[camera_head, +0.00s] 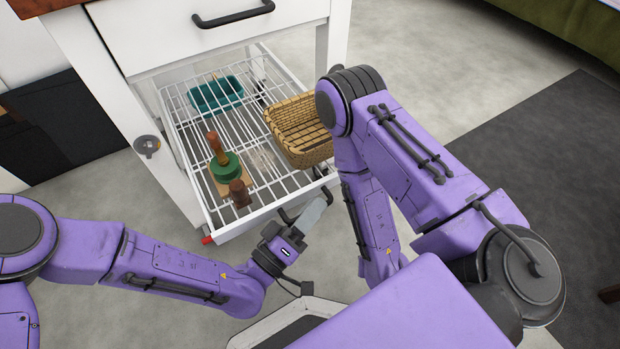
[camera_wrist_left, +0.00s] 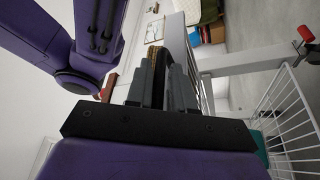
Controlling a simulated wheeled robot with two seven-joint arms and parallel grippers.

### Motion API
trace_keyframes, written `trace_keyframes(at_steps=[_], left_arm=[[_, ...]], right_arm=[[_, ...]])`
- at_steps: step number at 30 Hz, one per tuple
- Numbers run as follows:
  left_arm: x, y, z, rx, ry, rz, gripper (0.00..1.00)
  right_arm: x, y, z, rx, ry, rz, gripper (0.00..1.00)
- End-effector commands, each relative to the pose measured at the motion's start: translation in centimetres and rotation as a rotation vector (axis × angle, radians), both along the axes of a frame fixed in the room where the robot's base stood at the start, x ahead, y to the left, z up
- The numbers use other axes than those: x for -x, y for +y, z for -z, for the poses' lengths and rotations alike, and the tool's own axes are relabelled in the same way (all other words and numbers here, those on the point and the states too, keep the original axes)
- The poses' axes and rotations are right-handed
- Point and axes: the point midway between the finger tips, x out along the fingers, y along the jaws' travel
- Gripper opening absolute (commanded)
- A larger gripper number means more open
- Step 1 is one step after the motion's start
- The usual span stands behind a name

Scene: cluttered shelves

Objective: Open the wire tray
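The white wire tray (camera_head: 240,225) is pulled out from under the white drawer unit, with much of its wire floor showing. Its wires also show at the right of the left wrist view (camera_wrist_left: 285,120). A dark bar handle (camera_head: 287,216) is on the tray's front. My left gripper (camera_head: 314,211) is at this handle. In the left wrist view its grey fingers (camera_wrist_left: 163,88) stand close together with a dark curved piece between them, which looks like the handle. My right arm is folded at the right, and its gripper is not visible.
In the tray are a teal basket (camera_head: 216,95), a woven basket (camera_head: 300,130), and a green and brown wooden item (camera_head: 226,166). A closed drawer with a dark handle (camera_head: 233,15) is above. Grey floor lies around, with a dark mat (camera_head: 560,150) at right.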

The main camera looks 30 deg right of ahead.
Motion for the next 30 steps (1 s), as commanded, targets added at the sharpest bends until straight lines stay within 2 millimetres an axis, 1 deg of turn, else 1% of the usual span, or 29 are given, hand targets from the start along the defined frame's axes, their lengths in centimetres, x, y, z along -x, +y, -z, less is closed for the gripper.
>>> trace_keyframes(at_steps=[7,10,11,14,18,21,25,30], left_arm=[[-0.1,0.1,0.0,0.001,-0.001,-0.003,0.23],[0.1,0.7,0.1,0.000,0.000,-0.004,0.23],[0.2,1.0,0.1,-0.001,0.001,-0.004,0.23],[0.8,3.0,0.4,-0.001,0.004,-0.005,0.23],[1.9,6.2,1.2,0.000,0.003,-0.005,0.23],[2.5,8.1,1.7,-0.001,0.005,-0.005,0.23],[3.0,9.5,2.1,0.000,0.002,-0.004,0.23],[3.2,9.9,2.2,0.001,0.001,-0.001,0.23]], right_arm=[[0.0,0.0,0.0,0.000,0.000,0.000,0.54],[0.0,0.0,-0.2,0.000,0.000,0.000,0.54],[0.0,0.0,-0.3,0.000,0.000,0.000,0.54],[-0.1,0.0,-0.8,0.001,-0.001,0.000,0.54],[-0.1,-0.1,-1.3,0.001,-0.001,-0.001,0.54],[-0.1,-0.1,-1.5,0.002,-0.002,-0.001,0.54],[-0.1,-0.1,-1.7,0.002,-0.002,-0.001,0.54],[-0.1,-0.1,-1.6,0.002,-0.002,-0.002,0.54]])
